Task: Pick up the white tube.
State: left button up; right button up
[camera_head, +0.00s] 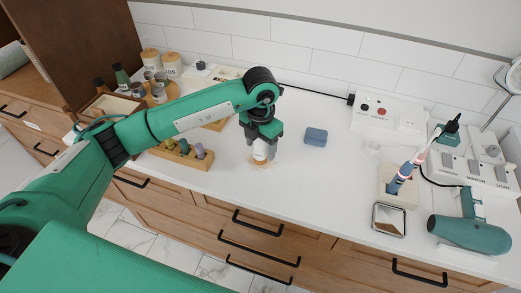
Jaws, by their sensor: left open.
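The white tube (260,152) stands on the white counter near its front edge, seemingly on a small wooden disc (264,163). My left gripper (263,141) points down from above with its fingers at the tube's upper part. The gripper is open, and the tube's top is hidden by it. I cannot tell whether the fingers touch the tube. My right gripper is not in view.
A wooden holder (178,158) with several small bottles is to the left. A blue sponge (315,137) lies to the right. Further right are a toothbrush holder (391,197), a small mirror (388,220) and a green hair dryer (470,234). The counter between sponge and mirror is mostly clear.

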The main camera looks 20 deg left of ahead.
pick_arm(q)
jog(key=shift+f, duration=1.35)
jog(key=c, duration=0.9)
jog(key=shift+c, duration=1.2)
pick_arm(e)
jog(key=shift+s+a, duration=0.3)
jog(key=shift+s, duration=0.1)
pick_arm(q)
jog(key=shift+r, duration=0.1)
